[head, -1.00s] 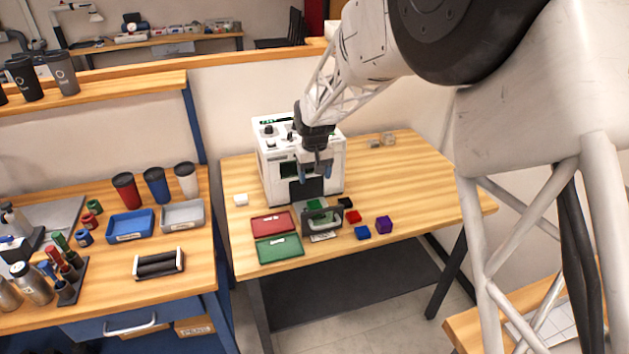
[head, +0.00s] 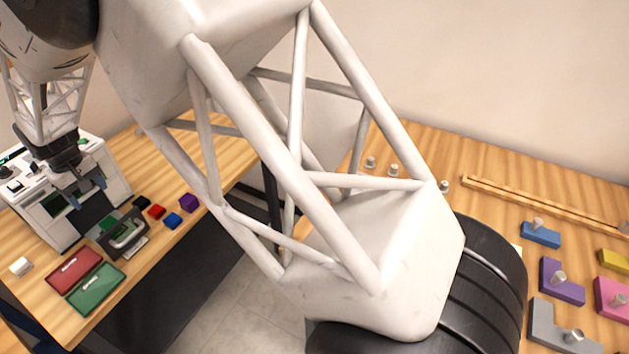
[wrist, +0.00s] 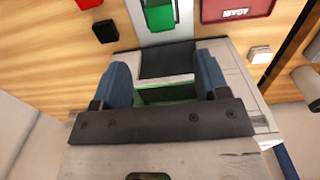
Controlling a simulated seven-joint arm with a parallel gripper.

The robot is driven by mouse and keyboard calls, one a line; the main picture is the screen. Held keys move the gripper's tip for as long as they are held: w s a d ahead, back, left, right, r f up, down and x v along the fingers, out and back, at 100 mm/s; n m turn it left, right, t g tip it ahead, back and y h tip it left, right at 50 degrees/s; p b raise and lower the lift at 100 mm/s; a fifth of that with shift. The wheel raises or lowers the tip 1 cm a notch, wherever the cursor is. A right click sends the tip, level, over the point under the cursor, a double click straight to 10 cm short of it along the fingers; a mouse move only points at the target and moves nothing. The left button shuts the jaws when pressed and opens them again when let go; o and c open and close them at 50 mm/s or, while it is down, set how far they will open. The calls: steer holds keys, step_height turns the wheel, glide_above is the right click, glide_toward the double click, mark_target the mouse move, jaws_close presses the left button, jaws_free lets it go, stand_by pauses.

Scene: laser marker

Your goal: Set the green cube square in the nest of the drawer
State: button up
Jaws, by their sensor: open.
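The green cube (wrist: 158,14) sits in the open grey drawer (wrist: 166,38) of the white laser marker (head: 42,215); it is cut off at the top edge of the wrist view. My gripper (head: 88,188) is open and empty, above the drawer and close to the marker's front. Its blue fingers (wrist: 165,75) stand apart with nothing between them in the wrist view.
A red tray (head: 74,270) and a green tray (head: 97,290) lie beside the drawer. Black (head: 141,201), red (head: 157,211), blue (head: 173,220) and purple (head: 189,202) cubes lie on its other side. A white block (head: 20,266) lies left of the marker.

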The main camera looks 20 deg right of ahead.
steer(key=s+d+r+m, duration=0.1)
steer(key=s+d+r, duration=0.3)
steer(key=d, duration=0.7)
steer(key=s+d+r+m+t, duration=0.1)
steer(key=d+r+m, duration=0.1)
steer(key=d+r, duration=0.75)
steer(key=s+d+r+m, duration=0.1)
steer(key=s+d+r, duration=0.2)
steer(key=d, duration=1)
steer(key=s+d+m+t, duration=0.1)
steer(key=s+d+m, duration=0.4)
steer(key=s+d, duration=1.7)
steer(key=s, duration=0.3)
steer(key=shift+s+f+t, duration=0.25)
steer(key=shift+s+t, duration=0.05)
steer(key=shift+c, duration=0.5)
